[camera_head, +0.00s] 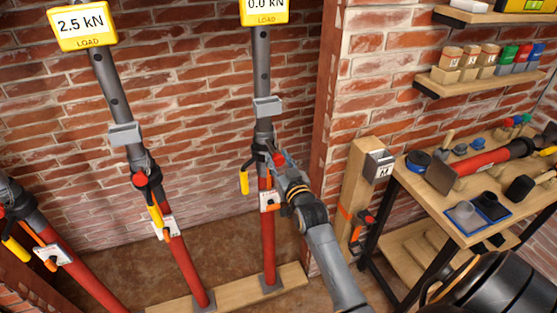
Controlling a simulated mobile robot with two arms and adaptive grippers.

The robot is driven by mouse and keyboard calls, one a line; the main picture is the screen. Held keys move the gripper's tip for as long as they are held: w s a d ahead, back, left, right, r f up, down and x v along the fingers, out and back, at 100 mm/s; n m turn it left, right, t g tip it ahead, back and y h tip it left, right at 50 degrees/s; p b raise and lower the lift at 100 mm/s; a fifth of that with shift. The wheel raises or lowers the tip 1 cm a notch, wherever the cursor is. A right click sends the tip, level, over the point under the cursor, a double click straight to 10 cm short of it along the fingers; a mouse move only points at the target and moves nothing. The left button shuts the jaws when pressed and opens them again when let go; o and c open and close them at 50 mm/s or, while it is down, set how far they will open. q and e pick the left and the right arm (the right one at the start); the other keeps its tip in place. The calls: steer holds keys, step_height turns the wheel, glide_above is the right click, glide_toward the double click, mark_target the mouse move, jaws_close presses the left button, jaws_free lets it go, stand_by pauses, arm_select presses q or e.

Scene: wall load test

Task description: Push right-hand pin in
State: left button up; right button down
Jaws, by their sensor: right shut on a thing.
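The right-hand prop (268,235) has a red lower tube and a grey upper tube with holes, under a yellow load display (265,8) reading 0.0 kN. My right gripper (277,160) is at the prop's dark collar, coming from the right. It is shut on the small red-headed pin (278,159) at the collar; its fingers partly hide the pin, and how deep the pin sits cannot be told. A yellow handle (244,181) hangs on the collar's left side. My left gripper is not in view.
A second prop (183,262) stands to the left under a display (82,26) reading 2.5 kN, with another tilted prop (70,270) at far left. A wooden sole board (240,294) lies on the floor. A cluttered workbench (470,225) stands right, below wall shelves (490,83).

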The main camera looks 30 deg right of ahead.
mark_target(275, 155)
steer(key=b+x, duration=0.2)
steer(key=x, duration=0.4)
steer(key=shift+s+r, duration=0.1)
steer(key=c, duration=0.9)
jaws_free()
steer(key=shift+o, duration=0.2)
steer(key=shift+s+a, duration=0.1)
steer(key=v, duration=1.1)
steer(key=shift+s, duration=0.35)
